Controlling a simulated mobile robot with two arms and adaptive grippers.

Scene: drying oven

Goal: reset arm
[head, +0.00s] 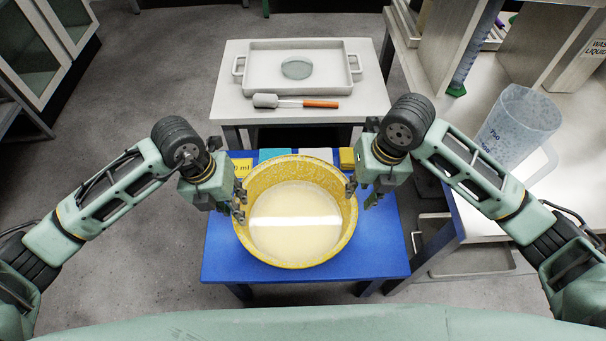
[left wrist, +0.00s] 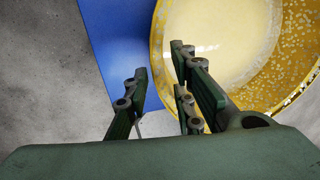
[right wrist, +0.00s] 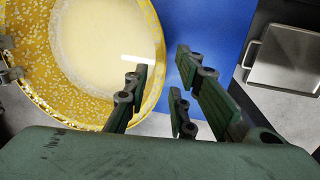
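A large yellow speckled bowl (head: 245,215) with pale contents stands on a blue table (head: 225,262). My left gripper (head: 232,204) is at the bowl's left rim, fingers apart. In the left wrist view the bowl (left wrist: 292,92) lies to the right, with one finger side over it and the other over the blue table. My right gripper (head: 363,195) is at the bowl's right rim, fingers also apart. In the right wrist view the bowl (right wrist: 88,98) is to the left, under one finger. Nothing is clamped in either gripper. Whether the fingers touch the rim is unclear.
Behind is a white table with a tray (head: 340,88), a glass dish (head: 297,68) and an orange-handled brush (head: 318,104). A clear measuring jug (head: 515,125) stands on the right-hand bench. A glass-fronted cabinet (head: 50,35) is at upper left. Grey floor is clear at left.

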